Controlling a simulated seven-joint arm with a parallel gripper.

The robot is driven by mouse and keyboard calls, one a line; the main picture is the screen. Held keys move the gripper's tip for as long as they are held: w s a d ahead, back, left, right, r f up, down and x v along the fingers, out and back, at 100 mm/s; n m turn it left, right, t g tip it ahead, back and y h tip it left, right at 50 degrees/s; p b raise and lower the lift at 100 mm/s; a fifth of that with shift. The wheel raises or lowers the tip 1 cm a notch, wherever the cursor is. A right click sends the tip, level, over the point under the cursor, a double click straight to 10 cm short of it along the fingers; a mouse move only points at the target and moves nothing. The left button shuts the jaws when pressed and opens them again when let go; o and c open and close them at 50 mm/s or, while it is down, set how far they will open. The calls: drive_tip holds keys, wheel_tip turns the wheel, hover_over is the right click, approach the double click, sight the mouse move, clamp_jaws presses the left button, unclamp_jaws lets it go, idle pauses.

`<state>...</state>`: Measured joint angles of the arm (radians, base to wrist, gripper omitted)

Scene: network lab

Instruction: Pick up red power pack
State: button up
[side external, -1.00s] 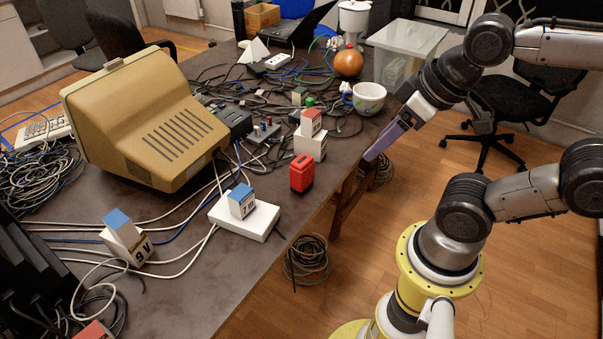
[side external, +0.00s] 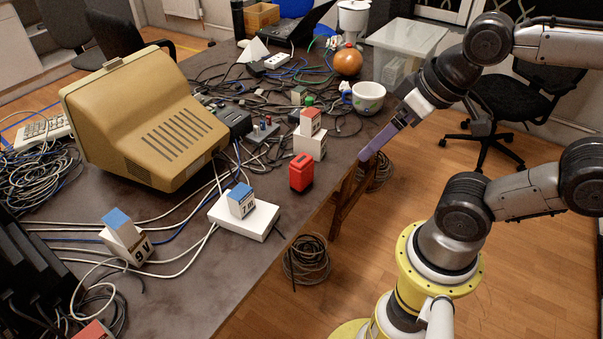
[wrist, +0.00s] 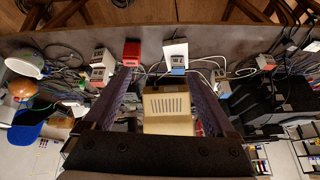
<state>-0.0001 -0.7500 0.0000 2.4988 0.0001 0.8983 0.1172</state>
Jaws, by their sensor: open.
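The red power pack (side external: 301,172) stands upright near the table's right edge in the side view. It also shows in the wrist view (wrist: 132,53), at the top, left of centre and beyond the fingertips. My gripper (side external: 366,154) is at the table's right edge in the side view, up and right of the power pack and apart from it. In the wrist view my gripper (wrist: 158,75) has its two purple fingers wide apart, open and empty.
A white block with a red-topped block (side external: 310,142) stands behind the power pack. A white box (side external: 240,218) bearing a blue-topped block (side external: 241,200) lies in front-left. A beige monitor (side external: 145,120), a white cup (side external: 367,98) and many cables cover the table. Bare tabletop lies around the power pack.

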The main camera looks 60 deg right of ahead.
wheel_tip(320, 180, up, 3)
drive_tip(key=w+m, duration=0.2)
drive_tip(key=m, duration=0.1)
drive_tip(key=m+g, duration=0.6)
drive_tip(key=m, duration=0.9)
hover_over(301, 159)
wheel_tip(301, 159, down, 19)
drive_tip(key=shift+w+d+r, duration=0.1)
wheel_tip(301, 159, down, 7)
drive_tip(key=shift+r, duration=0.1)
drive_tip(key=shift+n, duration=0.3)
drive_tip(key=shift+f, duration=3.15)
drive_tip(key=shift+r, duration=0.1)
clamp_jaws()
